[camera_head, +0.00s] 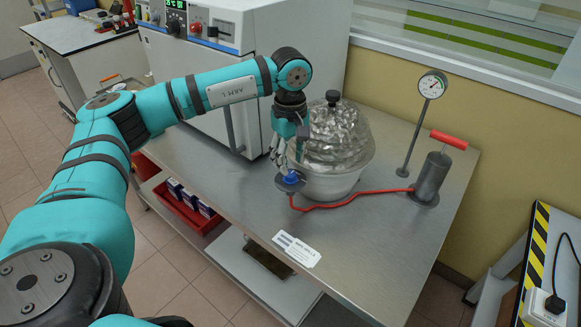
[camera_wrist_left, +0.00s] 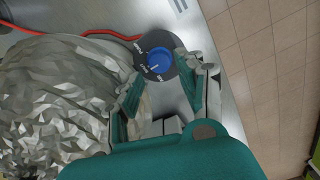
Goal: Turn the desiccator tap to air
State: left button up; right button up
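The desiccator (camera_head: 335,150) is a clear, faceted dome with a black knob on a white bowl, standing on the steel table. Its tap has a blue knob (camera_head: 291,178) on a dark round plate at the front left of the bowl. My left gripper (camera_head: 289,155) points down just above the tap. In the wrist view its fingers (camera_wrist_left: 158,78) are spread, with the knob showing between and beyond their tips, apparently untouched. My right gripper is out of view.
A red hose (camera_head: 345,201) runs from the tap to a grey hand pump (camera_head: 432,178) with a red handle. A dial gauge (camera_head: 431,86) stands behind. A white oven (camera_head: 240,70) is at the back left. A label (camera_head: 297,250) lies at the front edge of the table (camera_head: 370,260).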

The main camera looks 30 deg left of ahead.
aim_at(290, 174)
pick_arm(q)
jog(key=shift+f+p, duration=0.3)
jog(key=shift+f, duration=1.95)
jog(key=shift+c, duration=0.4)
grip_shut()
